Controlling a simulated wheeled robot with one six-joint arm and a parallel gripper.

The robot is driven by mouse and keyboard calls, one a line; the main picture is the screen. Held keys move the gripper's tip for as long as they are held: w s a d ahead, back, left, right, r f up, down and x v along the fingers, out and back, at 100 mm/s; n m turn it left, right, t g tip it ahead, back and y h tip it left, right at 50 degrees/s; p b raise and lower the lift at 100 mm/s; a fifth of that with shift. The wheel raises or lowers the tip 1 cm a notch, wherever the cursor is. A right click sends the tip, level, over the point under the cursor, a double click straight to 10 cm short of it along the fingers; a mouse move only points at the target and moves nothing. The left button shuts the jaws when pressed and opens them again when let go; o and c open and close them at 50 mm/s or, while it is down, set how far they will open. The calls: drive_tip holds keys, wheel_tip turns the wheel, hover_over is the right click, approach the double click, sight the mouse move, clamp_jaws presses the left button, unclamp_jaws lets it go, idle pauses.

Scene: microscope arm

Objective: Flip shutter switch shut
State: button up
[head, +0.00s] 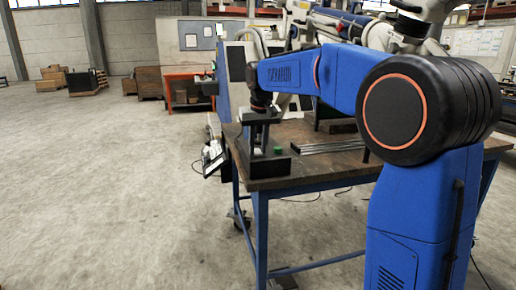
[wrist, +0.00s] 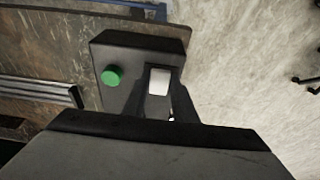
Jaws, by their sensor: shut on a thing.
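The switch box is a dark block with a green button (wrist: 112,75) on its top, standing at the near left corner of the table; the box also shows in the head view (head: 265,168). The shutter switch (wrist: 159,81) is a pale, nearly white piece on the box, right of the green button. My gripper (wrist: 158,99) points down at the box, its dark fingers on either side of the switch and shut on it. My wrist housing hides the near part of the box. In the head view my gripper is small and dark above the box.
The worktable (head: 330,165) has a brown top and blue legs. Metal bars (wrist: 38,91) lie left of the box in the wrist view. Open concrete floor (head: 110,200) lies left of the table. A tilted screen-like item (head: 214,158) stands beyond the table's left edge.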

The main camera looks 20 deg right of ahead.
sight(257, 151)
drive_tip(key=shift+w+r+g, duration=0.1)
drive_tip(key=shift+w+g, duration=0.15)
drive_tip(key=shift+g, duration=0.45)
drive_tip(key=shift+w+r+g, duration=0.1)
drive_tip(key=shift+w+g, duration=0.1)
drive_tip(key=shift+g, duration=0.5)
drive_tip(key=o, duration=1)
drive_tip(key=shift+o, duration=0.2)
wheel_tip(257, 151, up, 17)
drive_tip(key=shift+r, duration=0.15)
